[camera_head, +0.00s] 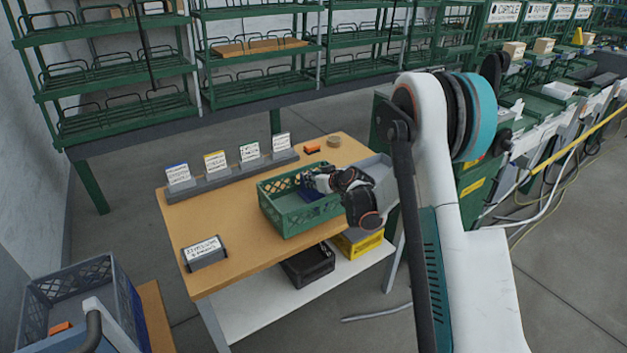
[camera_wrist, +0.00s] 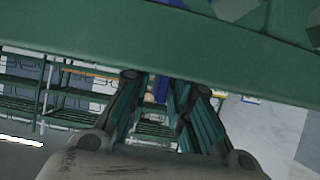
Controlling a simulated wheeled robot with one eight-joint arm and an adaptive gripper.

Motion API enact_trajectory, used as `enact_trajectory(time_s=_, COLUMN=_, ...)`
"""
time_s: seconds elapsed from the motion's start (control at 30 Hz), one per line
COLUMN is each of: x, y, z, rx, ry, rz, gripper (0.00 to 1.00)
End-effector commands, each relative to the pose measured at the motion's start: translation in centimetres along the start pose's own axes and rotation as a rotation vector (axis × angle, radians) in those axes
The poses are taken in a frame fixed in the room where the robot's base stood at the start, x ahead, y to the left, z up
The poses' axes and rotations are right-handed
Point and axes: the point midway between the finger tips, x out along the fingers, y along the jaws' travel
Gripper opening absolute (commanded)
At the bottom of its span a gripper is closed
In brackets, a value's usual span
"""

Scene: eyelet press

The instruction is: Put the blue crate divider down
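The blue crate divider (camera_head: 309,191) shows as a dark blue patch inside the green crate (camera_head: 292,224), at its right side. In the head view my gripper (camera_head: 322,183) reaches over the crate's right side, at the divider. In the wrist view two dark teal fingers stand on either side of a narrow blue strip of the divider (camera_wrist: 161,88).
The crate stands on a wooden table (camera_head: 240,262). A grey rail with several label cards (camera_head: 232,175) runs along the back. A labelled block (camera_head: 205,253), an orange item (camera_head: 312,149) and a round brown item (camera_head: 334,141) lie around.

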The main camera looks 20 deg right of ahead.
Motion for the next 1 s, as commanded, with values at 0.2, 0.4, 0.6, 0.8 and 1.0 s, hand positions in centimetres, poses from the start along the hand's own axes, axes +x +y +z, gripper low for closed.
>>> enact_trajectory(time_s=0.2, x=0.0, y=0.0, z=0.0, rx=0.000, ry=0.000, rz=0.000, gripper=0.26)
enact_trajectory(time_s=0.4, x=-0.3, y=0.0, z=-0.3, rx=0.000, ry=0.000, rz=0.000, gripper=0.26)
enact_trajectory(time_s=0.6, x=-3.5, y=0.1, z=-0.4, rx=0.001, ry=0.001, rz=0.001, gripper=0.26)
enact_trajectory(time_s=0.8, x=-7.7, y=0.1, z=-0.4, rx=0.002, ry=0.000, rz=0.001, gripper=0.26)
enact_trajectory(time_s=1.0, x=-10.8, y=0.1, z=-0.3, rx=0.001, ry=0.000, rz=0.002, gripper=0.26)
